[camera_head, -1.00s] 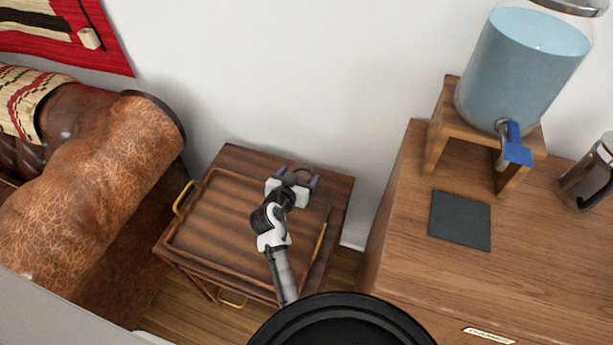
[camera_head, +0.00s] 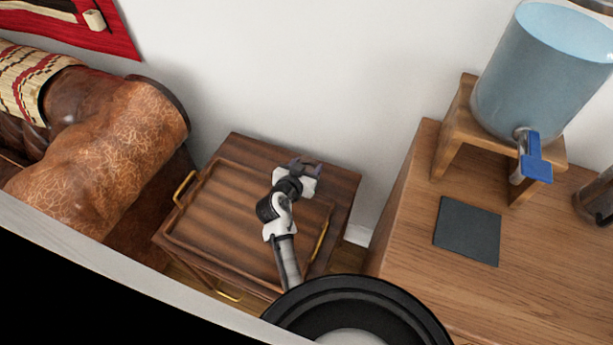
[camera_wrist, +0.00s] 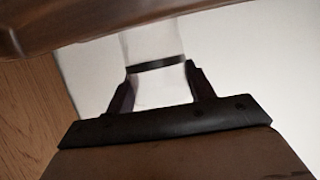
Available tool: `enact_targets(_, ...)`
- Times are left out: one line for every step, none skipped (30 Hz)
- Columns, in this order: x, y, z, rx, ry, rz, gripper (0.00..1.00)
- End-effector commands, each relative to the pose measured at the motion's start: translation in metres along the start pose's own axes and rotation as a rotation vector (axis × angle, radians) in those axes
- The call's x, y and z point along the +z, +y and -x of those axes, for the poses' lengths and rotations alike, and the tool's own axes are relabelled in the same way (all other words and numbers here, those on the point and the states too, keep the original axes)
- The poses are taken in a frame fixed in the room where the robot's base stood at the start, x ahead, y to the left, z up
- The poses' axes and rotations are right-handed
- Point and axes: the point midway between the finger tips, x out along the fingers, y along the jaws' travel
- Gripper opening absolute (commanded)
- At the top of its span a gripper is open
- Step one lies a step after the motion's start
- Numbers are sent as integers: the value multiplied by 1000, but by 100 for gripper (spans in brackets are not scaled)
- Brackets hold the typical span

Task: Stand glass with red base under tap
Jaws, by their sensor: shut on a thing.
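My gripper (camera_head: 306,166) is over the back right part of the low wooden side table, seen from above. In the wrist view, its two dark fingers (camera_wrist: 160,82) are shut on a clear glass (camera_wrist: 153,48) with a thin dark band around it. No red base can be made out there, and the glass is hard to see in the head view. The tap (camera_head: 534,160) has a blue lever and sits on a blue water dispenser (camera_head: 540,75) on a wooden stand, to the right of my gripper. A dark square mat (camera_head: 467,230) lies in front of it.
The side table (camera_head: 340,185) carries a tray with brass handles (camera_head: 184,188). The wooden cabinet (camera_head: 405,240) holds the dispenser, with a glass jug (camera_head: 595,198) at its right. A leather sofa (camera_head: 100,160) stands left. White wall is behind.

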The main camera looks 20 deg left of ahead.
Motion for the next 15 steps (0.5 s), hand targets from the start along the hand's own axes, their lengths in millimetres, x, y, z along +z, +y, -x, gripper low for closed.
enact_targets(0, 0, 0, 0, 1, 0, 20)
enact_targets(0, 0, 0, 0, 1, 0, 16)
enact_targets(0, 0, 0, 0, 1, 0, 11)
enact_targets(-1, 0, 0, 0, 2, -1, 11)
enact_targets(-1, 0, 0, 0, 2, -1, 5)
enact_targets(-1, 0, 0, 0, 2, -1, 5)
enact_targets(-1, 0, 0, 0, 2, -1, 5)
enact_targets(-1, 0, 0, 0, 2, -1, 5)
enact_targets(-1, 0, 0, 0, 2, -1, 5)
enact_targets(-2, 0, 0, 0, 2, -1, 5)
enact_targets(-2, 0, 0, 0, 3, -1, 5)
enact_targets(-3, 0, 1, 0, 3, -1, 5)
enact_targets(-4, 0, 1, 0, 3, -2, 5)
enact_targets(-6, 0, 2, 0, 3, -2, 5)
enact_targets(-8, 0, 3, 0, 3, -2, 5)
